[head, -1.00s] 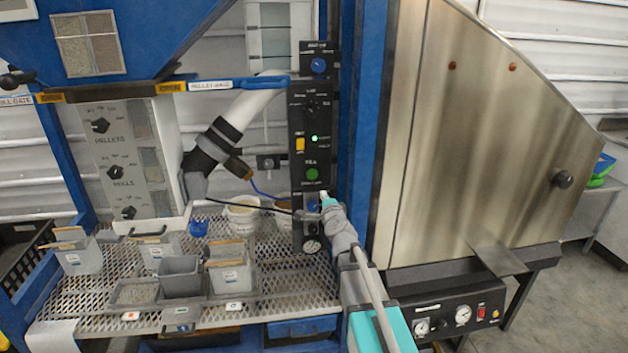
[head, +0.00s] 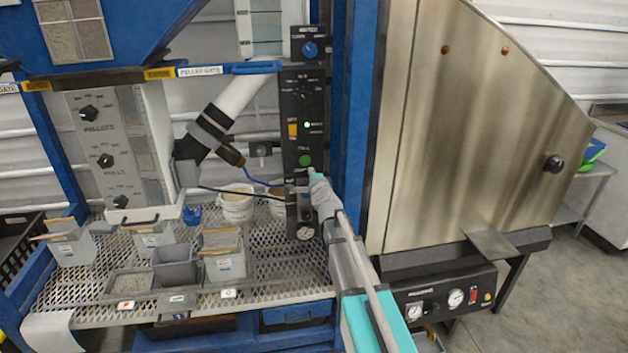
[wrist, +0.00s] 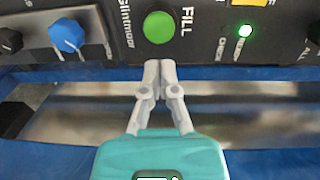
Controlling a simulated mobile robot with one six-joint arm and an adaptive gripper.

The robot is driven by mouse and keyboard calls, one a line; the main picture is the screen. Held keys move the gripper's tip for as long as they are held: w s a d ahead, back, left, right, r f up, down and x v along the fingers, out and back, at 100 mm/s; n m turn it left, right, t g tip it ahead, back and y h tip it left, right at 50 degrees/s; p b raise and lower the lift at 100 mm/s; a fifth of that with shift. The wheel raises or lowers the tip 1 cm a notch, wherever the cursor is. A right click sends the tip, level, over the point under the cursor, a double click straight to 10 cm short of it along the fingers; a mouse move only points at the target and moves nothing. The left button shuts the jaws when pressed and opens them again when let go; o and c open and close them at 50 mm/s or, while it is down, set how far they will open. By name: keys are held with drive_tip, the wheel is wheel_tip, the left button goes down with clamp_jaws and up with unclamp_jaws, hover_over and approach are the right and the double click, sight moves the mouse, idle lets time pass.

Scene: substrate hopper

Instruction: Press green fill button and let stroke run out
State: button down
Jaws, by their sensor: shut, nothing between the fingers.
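The green fill button (head: 305,160) is on the black control panel (head: 302,110) in the head view. In the wrist view the green button (wrist: 159,27) is round, with the word FILL beside it. My gripper (wrist: 158,64) is shut and empty, its fingertips just below the button in that picture. Whether the tips touch the panel, I cannot tell; the button's face is uncovered. In the head view my gripper (head: 314,176) is at the panel's lower part, just below the button.
A blue knob (wrist: 66,35) and a lit green lamp (wrist: 245,31) flank the button in the wrist view. A yellow switch (head: 292,130) sits above it in the head view. A blue post (head: 352,100) and a steel cabinet (head: 450,130) stand to the right. Grey bins (head: 177,268) stand on the mesh shelf.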

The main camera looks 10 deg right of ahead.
sight(306, 159)
drive_tip(key=shift+w+a+f, duration=0.1)
drive_tip(key=shift+w, duration=1.65)
drive_tip(key=shift+w+a+f, duration=0.1)
drive_tip(key=shift+w, duration=1.65)
drive_tip(key=shift+w+r, duration=0.1)
drive_tip(key=shift+w, duration=0.8)
drive_tip(key=shift+w+r, duration=0.1)
drive_tip(key=shift+r, duration=0.15)
drive_tip(key=shift+s, duration=0.6)
drive_tip(key=s, duration=1.3)
drive_tip(key=shift+s+d+r+p, duration=0.25)
drive_tip(key=shift+s+d+p, duration=0.1)
drive_tip(key=shift+s, duration=0.05)
